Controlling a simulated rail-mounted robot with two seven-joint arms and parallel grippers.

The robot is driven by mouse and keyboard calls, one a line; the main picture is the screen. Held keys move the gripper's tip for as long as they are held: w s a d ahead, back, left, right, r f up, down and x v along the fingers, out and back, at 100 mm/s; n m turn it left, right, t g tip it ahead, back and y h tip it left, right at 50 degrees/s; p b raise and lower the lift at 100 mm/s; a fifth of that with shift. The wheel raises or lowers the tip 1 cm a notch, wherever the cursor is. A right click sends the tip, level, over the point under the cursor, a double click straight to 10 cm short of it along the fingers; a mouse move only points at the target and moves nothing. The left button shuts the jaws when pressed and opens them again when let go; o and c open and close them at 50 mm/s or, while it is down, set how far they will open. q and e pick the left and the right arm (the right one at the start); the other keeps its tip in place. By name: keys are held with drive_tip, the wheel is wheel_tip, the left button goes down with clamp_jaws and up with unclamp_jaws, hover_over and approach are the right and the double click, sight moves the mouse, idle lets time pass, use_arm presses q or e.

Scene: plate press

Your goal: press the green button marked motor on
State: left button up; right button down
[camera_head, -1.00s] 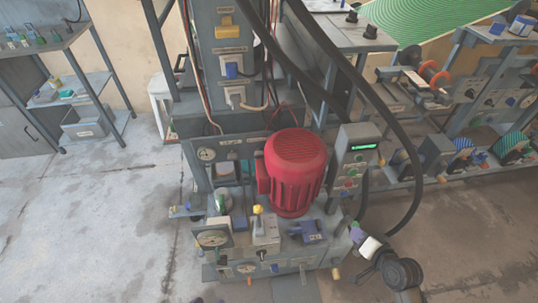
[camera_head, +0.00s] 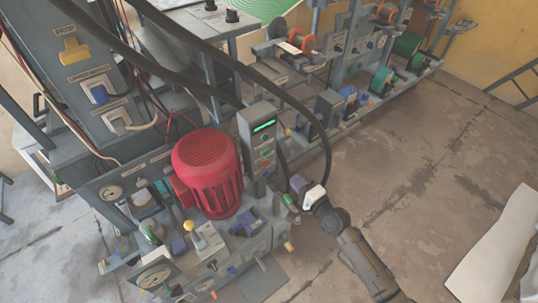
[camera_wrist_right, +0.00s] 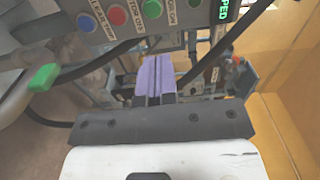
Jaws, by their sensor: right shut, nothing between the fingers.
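The control box (camera_head: 258,140) stands right of the red motor, with a lit green display. A green button (camera_head: 265,151) sits on its face above a red one. In the right wrist view, the green button (camera_wrist_right: 152,8) is at the top edge beside a red button (camera_wrist_right: 117,14); its label is partly cut off and seems to end in "ON". My right gripper (camera_head: 297,184) is shut and empty, apart from the box, to its lower right. Its purple fingers (camera_wrist_right: 156,78) point toward the panel in the wrist view. My left gripper is out of view.
A green-ended handle (camera_head: 290,200) is close to my right gripper; it shows at left in the wrist view (camera_wrist_right: 44,77). A thick black hose (camera_head: 322,130) loops past the box and gripper.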

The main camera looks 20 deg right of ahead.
drive_tip(key=b, duration=0.5)
approach(266, 150)
drive_tip(key=x, duration=0.5)
drive_tip(key=shift+w+f, duration=0.2)
drive_tip(key=shift+w, duration=0.05)
drive_tip(key=shift+b+x, duration=0.55)
drive_tip(key=shift+x, duration=0.45)
drive_tip(key=shift+r, duration=0.15)
